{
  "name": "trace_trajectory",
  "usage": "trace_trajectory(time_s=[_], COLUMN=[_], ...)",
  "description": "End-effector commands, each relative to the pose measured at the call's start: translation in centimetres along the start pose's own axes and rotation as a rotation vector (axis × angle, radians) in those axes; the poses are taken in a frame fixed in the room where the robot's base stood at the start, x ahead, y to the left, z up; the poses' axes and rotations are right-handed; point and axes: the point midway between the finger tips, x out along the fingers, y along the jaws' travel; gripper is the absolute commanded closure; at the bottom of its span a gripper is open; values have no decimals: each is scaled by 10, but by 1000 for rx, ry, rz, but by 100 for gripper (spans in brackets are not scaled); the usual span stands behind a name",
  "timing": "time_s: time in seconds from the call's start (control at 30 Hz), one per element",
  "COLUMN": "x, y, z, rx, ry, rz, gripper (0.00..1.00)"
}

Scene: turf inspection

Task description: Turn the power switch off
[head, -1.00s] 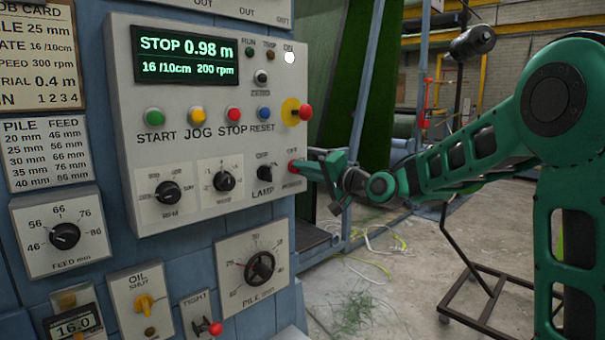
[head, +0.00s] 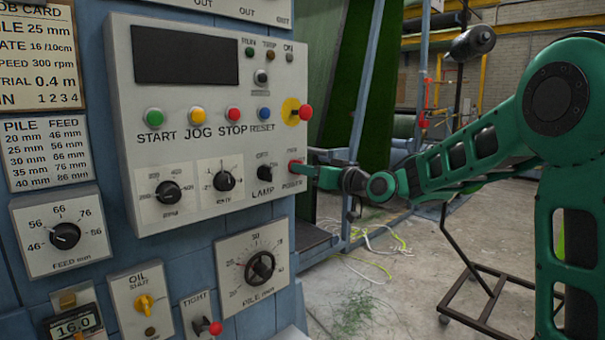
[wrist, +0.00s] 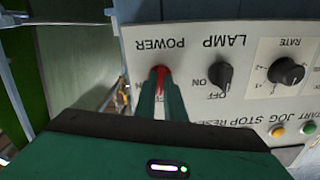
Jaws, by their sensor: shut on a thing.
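The red power switch (head: 294,165) sits at the lower right of the grey control panel (head: 215,60), above the POWER label. In the wrist view the red switch (wrist: 160,76) lies between the two green fingertips, and the picture is upside down. My gripper (head: 309,173) reaches in from the right and is shut on the switch; it also shows in the wrist view (wrist: 161,90). The fingers hide part of the switch. The display (head: 186,55) is dark and the ON light (head: 290,58) is unlit.
The LAMP knob (head: 264,173) is just left of the power switch. A red emergency button (head: 305,112) on a yellow disc sticks out above it. A blue upright post (head: 364,90) stands behind my gripper. Loose cables and green fibres lie on the floor.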

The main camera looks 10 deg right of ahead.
Motion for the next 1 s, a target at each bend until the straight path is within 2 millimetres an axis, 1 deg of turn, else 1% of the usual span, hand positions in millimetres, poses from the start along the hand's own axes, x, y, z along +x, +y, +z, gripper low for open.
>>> trace_trajectory(time_s=[0.03, 0.2, 0.4, 0.97, 1.0], x=[0, 0, 0, 0, 0], y=[2, 2, 2, 2, 2], z=[6, 7, 7, 7, 7], rx=[-26, -121, -189, -219, -219], ry=[-13, -13, -13, -13, -13], rz=[2, 2, 1, 1, 1], gripper=[100, 100, 100, 100, 86])
